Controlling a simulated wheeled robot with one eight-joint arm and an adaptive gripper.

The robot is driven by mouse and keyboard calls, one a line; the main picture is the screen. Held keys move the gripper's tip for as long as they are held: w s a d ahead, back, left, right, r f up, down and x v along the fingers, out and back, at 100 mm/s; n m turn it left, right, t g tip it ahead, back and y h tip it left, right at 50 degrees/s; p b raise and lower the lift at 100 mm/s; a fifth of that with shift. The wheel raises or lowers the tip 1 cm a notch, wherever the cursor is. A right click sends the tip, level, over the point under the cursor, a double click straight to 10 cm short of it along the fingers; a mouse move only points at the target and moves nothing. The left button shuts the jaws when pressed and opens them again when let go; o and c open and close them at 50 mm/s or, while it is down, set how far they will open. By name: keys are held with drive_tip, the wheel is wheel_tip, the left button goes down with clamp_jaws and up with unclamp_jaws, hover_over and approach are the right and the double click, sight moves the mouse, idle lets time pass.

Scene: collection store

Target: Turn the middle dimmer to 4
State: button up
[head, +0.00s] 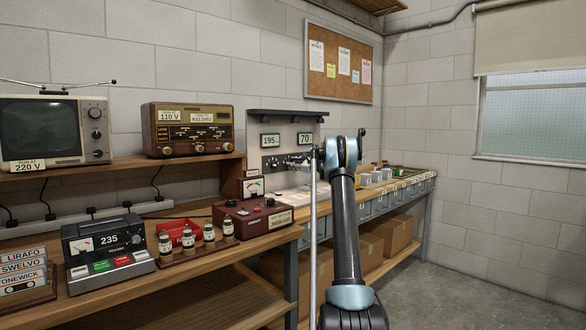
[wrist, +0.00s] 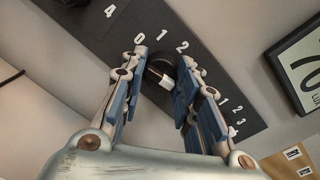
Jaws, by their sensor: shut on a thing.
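In the wrist view a black strip (wrist: 85,25) carries dials with white numerals. My gripper (wrist: 163,85) has its two blue-padded fingers closed around a dark round knob (wrist: 158,66) between two other dials' numerals. The numerals 0, 1 and 2 show above this knob; its other numerals are partly hidden by the right finger. A white mark shows on the knob, but I cannot tell which numeral it points at. In the head view the dimmer panel (head: 280,162) is on the back board, and my gripper (head: 318,158) is at its right, mostly hidden by my arm.
Displays reading 195 (head: 270,140) and 70 (head: 305,138) hang above the panel. A red-brown instrument box (head: 253,216), jars (head: 209,236) and a meter reading 235 (head: 105,248) stand on the left bench. Small bins (head: 378,203) line the right bench. The floor at right is clear.

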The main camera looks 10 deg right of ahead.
drive_tip(key=shift+f, duration=0.15)
drive_tip(key=o, duration=1.1)
drive_tip(key=shift+f, duration=0.1)
drive_tip(key=v, duration=1.2)
drive_tip(key=shift+a, duration=0.1)
